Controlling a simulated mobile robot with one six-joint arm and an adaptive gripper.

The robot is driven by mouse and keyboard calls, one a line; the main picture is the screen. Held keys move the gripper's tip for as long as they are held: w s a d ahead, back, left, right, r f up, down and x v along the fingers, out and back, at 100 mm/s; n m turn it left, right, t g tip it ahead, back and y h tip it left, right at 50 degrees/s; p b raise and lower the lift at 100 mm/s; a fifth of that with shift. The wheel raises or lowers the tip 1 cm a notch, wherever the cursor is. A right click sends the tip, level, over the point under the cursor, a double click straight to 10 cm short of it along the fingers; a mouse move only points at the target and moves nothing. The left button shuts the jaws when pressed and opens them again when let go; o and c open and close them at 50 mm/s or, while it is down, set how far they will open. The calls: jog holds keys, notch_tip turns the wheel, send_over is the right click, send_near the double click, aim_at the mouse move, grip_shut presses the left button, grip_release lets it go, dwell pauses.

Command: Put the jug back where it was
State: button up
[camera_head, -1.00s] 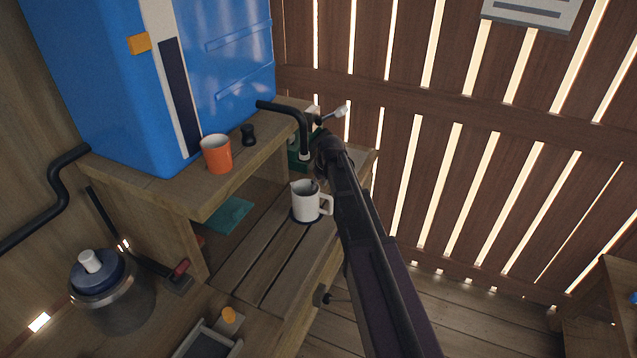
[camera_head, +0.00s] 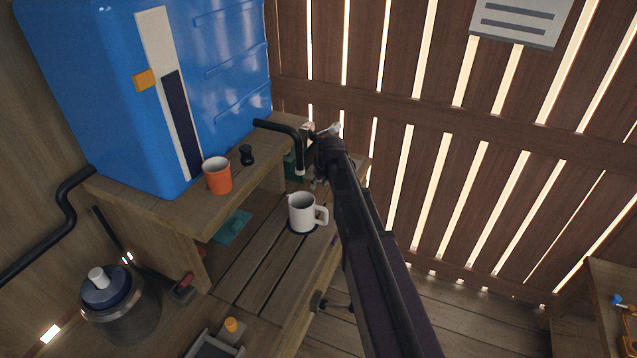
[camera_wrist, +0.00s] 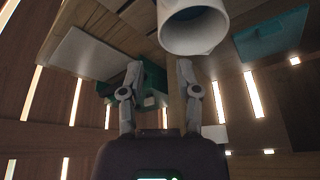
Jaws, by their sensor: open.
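My arm hides part of the shelf's right side.
A black bent pipe (camera_head: 282,130) is close to my gripper. A lidded canister (camera_head: 118,310) stands lower left.

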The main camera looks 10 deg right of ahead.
jog(key=shift+s+r, duration=0.1)
jog(key=shift+r, duration=0.1)
dwell(0.6)
jog(key=s+a+f+m+g+h, duration=0.1)
jog(key=s+a+m+g, duration=0.1)
jog(key=s, duration=2.4)
jog(key=shift+m+g, duration=0.8)
jog(key=shift+g, duration=0.1)
